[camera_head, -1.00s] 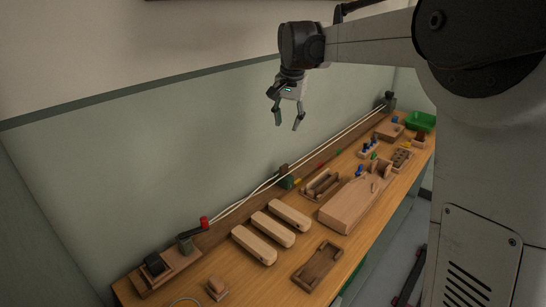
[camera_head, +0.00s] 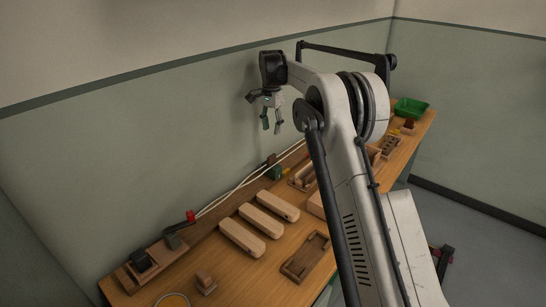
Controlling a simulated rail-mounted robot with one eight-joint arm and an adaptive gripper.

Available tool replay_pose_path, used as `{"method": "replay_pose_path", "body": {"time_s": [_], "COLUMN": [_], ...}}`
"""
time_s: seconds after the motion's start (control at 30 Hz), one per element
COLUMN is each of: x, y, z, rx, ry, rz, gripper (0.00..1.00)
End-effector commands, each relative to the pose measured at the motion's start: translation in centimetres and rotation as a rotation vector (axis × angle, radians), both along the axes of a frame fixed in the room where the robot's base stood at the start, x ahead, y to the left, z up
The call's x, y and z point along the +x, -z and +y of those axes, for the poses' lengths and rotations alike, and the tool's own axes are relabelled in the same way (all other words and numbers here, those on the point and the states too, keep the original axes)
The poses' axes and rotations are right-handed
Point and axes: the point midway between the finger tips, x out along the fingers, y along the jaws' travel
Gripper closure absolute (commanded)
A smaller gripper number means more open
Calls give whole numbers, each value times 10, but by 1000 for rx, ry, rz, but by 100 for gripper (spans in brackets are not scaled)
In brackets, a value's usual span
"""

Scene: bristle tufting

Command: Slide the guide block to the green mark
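A small block with brown and green faces (camera_head: 273,170), which looks like the guide block, sits on the pale twin rods (camera_head: 236,190) along the back of the bench. I cannot tell a separate green mark on the bench; my arm covers much of the right part of the rods. My gripper (camera_head: 271,127) hangs in the air above the back of the bench, higher than the block in the picture. Its two fingers point down, apart, with nothing between them.
The wooden bench (camera_head: 222,276) holds three pale wooden brush bodies (camera_head: 256,228), an empty wooden tray (camera_head: 306,257), and a crank with a red knob (camera_head: 190,216) at the rods' left end. A green bin (camera_head: 411,108) stands at the far right. Air around my gripper is clear.

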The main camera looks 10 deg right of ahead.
Motion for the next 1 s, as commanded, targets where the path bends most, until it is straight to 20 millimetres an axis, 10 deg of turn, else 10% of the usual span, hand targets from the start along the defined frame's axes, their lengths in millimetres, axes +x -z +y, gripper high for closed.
{"method": "replay_pose_path", "body": {"time_s": [1.0], "x": [0], "y": [135], "z": [0], "rx": [0], "ry": [-1], "rz": [0], "gripper": [68]}}
